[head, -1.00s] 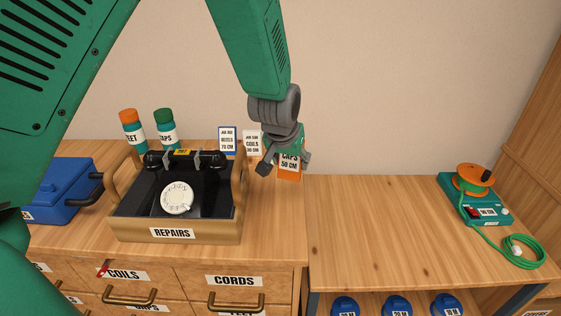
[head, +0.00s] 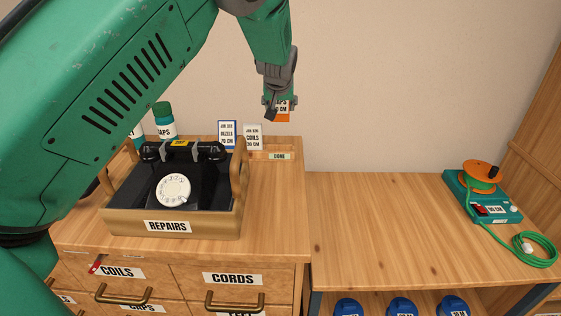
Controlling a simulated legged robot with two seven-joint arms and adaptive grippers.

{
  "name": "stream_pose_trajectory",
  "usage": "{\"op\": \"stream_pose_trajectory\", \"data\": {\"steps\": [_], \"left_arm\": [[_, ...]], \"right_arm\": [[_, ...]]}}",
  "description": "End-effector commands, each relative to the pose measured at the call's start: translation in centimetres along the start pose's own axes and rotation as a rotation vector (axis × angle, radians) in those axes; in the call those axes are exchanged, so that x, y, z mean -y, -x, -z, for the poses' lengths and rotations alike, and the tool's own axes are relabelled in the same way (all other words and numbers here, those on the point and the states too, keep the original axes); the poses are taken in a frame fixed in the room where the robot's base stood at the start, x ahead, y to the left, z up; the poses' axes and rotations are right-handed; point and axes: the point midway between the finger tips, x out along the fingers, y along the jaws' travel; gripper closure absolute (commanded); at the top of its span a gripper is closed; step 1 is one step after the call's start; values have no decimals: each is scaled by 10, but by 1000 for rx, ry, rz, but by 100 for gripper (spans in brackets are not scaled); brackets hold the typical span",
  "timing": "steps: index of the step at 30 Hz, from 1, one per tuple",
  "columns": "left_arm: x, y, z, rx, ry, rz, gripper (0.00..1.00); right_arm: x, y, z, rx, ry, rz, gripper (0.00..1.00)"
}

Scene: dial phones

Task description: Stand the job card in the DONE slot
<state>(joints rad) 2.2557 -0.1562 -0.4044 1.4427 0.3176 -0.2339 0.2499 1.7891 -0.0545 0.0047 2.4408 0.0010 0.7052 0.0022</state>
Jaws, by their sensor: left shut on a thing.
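The job card (head: 283,117) is orange-edged with black print, partly hidden by the fingers. My left gripper (head: 279,103) is shut on it and holds it in the air, above and behind the cabinet top in the head view. Below it, the small wooden rack shows a DONE label (head: 279,156), and the part of the rack behind this label looks empty. A blue-edged card (head: 228,134) and a white card (head: 253,137) stand upright just left of the DONE part. My right gripper is not in view.
A wooden REPAIRS tray (head: 168,226) holds a black dial phone (head: 183,172) at the left. A green-capped bottle (head: 164,122) stands behind it. The lower bench (head: 390,225) is clear, apart from an orange cord reel (head: 480,177) at the far right.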

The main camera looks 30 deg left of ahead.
Motion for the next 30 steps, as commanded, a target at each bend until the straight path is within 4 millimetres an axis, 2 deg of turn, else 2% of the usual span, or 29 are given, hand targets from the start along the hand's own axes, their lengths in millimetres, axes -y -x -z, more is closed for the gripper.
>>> {"op": "stream_pose_trajectory", "data": {"steps": [1, 3, 8, 15, 20, 24, 30], "left_arm": [[0, -8, -8, 2, 0, 0, 79], [0, -12, -11, 2, 0, 0, 79], [1, -26, -23, 3, 0, 1, 79], [1, -57, -50, 2, -1, 0, 79], [1, -68, -60, 2, 0, 0, 79], [1, -84, -74, 3, 1, 0, 79], [0, -87, -76, 0, 1, -1, 79]], "right_arm": [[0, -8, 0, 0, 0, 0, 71], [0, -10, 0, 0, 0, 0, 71], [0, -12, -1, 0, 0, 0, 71], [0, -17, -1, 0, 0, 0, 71], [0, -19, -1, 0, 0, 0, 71], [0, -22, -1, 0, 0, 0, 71], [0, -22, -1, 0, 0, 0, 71]]}}
